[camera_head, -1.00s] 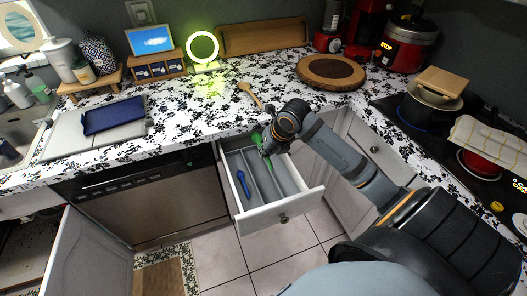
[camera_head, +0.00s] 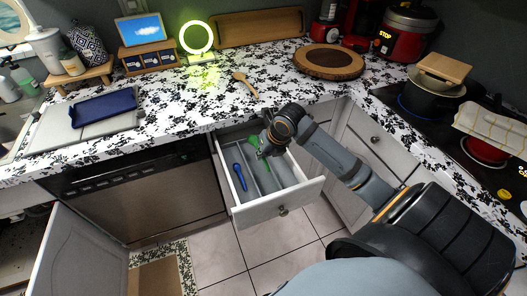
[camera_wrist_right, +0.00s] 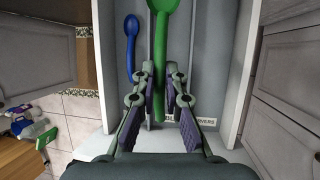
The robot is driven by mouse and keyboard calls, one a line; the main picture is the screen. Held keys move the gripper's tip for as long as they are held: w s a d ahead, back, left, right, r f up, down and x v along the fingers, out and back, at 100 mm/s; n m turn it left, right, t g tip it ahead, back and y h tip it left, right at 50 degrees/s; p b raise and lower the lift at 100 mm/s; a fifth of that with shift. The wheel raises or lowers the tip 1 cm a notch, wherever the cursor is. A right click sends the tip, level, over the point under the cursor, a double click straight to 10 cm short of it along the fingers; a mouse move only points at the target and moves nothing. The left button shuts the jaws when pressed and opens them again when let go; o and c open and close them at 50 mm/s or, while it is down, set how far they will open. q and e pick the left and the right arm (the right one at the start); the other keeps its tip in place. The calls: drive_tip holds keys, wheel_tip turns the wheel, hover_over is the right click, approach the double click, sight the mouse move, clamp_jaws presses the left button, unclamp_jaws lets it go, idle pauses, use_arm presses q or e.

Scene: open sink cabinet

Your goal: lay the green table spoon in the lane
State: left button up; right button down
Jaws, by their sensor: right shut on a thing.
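The green table spoon (camera_head: 254,142) is over the open drawer (camera_head: 262,212). In the right wrist view its bowl (camera_wrist_right: 163,5) is at the top edge and its handle (camera_wrist_right: 162,75) runs down between the fingers. My right gripper (camera_head: 264,151) is shut on the handle; it also shows in the right wrist view (camera_wrist_right: 160,78). The drawer has long lanes split by thin dividers. A blue spoon (camera_head: 240,177) lies in the left lane; it also shows in the right wrist view (camera_wrist_right: 131,45). I cannot tell whether the green spoon touches the drawer floor. My left gripper is out of view.
The drawer walls stand close on both sides of my right gripper. The counter edge is just behind it. A wooden spoon (camera_head: 245,84) and a round board (camera_head: 329,62) lie on the patterned counter. An open cabinet door (camera_head: 85,255) stands at the lower left.

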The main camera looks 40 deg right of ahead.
wheel_tip(320, 180, down, 8)
drive_tip(key=b, duration=0.5)
drive_tip(key=shift+f+b, duration=0.25)
drive_tip(key=shift+b, duration=0.1)
drive_tip(key=shift+f, duration=0.25)
drive_tip(key=shift+f, duration=0.55)
drive_tip(key=c, duration=1.3)
unclamp_jaws()
drive_tip(key=shift+c, duration=0.2)
drive_tip(key=shift+r, duration=0.1)
